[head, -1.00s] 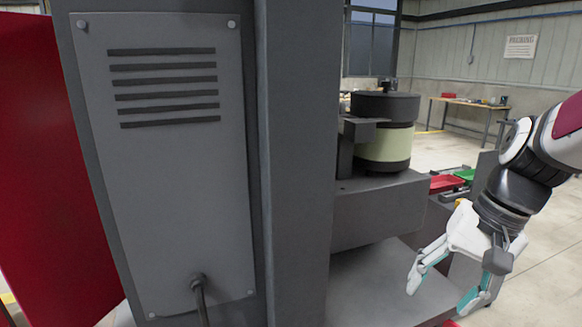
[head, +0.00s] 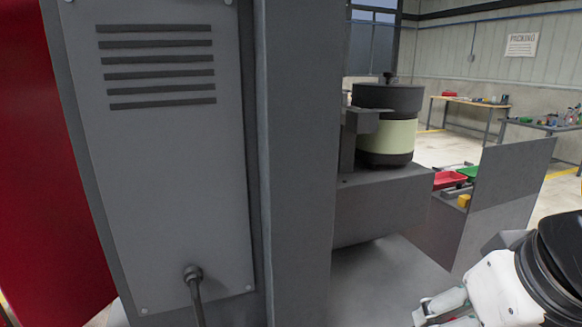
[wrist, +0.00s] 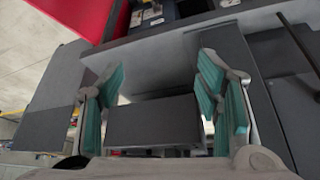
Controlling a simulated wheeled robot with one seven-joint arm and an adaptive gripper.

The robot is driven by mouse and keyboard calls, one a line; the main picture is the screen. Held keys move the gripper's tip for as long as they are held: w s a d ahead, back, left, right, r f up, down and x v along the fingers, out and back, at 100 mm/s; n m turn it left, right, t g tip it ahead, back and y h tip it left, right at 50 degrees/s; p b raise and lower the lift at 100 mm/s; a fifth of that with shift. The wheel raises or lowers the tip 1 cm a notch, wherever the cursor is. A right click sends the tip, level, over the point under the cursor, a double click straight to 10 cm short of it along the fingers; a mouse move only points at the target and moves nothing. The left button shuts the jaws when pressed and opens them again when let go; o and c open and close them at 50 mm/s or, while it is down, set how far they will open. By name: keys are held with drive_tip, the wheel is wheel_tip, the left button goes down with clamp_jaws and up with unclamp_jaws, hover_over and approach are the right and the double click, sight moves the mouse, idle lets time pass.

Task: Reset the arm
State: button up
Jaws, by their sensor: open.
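My gripper (wrist: 155,98) shows in the wrist view with its two teal-padded fingers spread wide and nothing between them. In the head view my white and black gripper is at the lower right corner, partly cut off by the frame edge.
A tall grey cabinet (head: 165,230) with vents and a cable fills the left, beside a red panel (head: 55,180). A grey upright panel (head: 505,190) stands near my arm. Behind it are red (head: 448,179) and green trays. Tables (head: 462,101) stand far back on open floor.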

drive_tip(key=s+f+g+b, duration=0.3)
drive_tip(key=f+b, duration=1.2)
drive_tip(key=f, duration=0.3)
drive_tip(key=s+f+g+b, duration=0.2)
drive_tip(key=f+b, duration=1.4)
drive_tip(key=f, duration=0.2)
wheel_tip(320, 180, up, 39)
drive_tip(key=t+p, duration=0.4)
drive_tip(key=p, duration=3.3)
drive_tip(key=shift+d+r, duration=0.15)
